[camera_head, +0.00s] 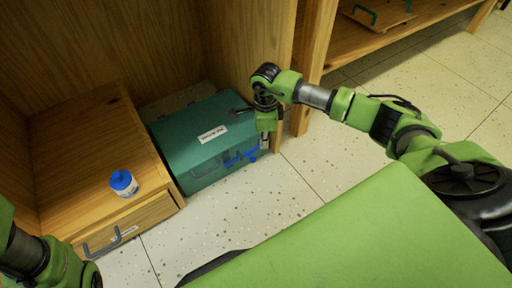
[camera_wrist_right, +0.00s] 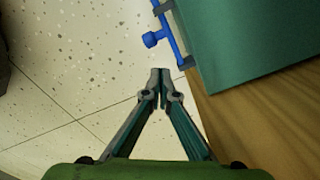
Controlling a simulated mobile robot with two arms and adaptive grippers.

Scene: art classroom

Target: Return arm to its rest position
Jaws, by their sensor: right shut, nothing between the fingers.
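My right gripper (camera_head: 265,141) is at the end of the green right arm, low beside the right front corner of a teal box with a white label (camera_head: 199,141). In the right wrist view the gripper (camera_wrist_right: 160,72) has its fingertips together with nothing between them, over the floor. The teal box also fills the upper right there (camera_wrist_right: 265,35), with its blue handle bar (camera_wrist_right: 171,36) just ahead of the fingertips and apart from them. My left arm shows only in part at the lower left of the head view; its gripper is not visible.
A wooden drawer unit (camera_head: 75,137) stands left of the box, with a blue-capped white jar (camera_head: 124,183) on top and a handled drawer front (camera_head: 130,226). A wooden upright (camera_head: 312,60) rises close behind my right forearm. The speckled floor (camera_head: 235,212) in front is clear.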

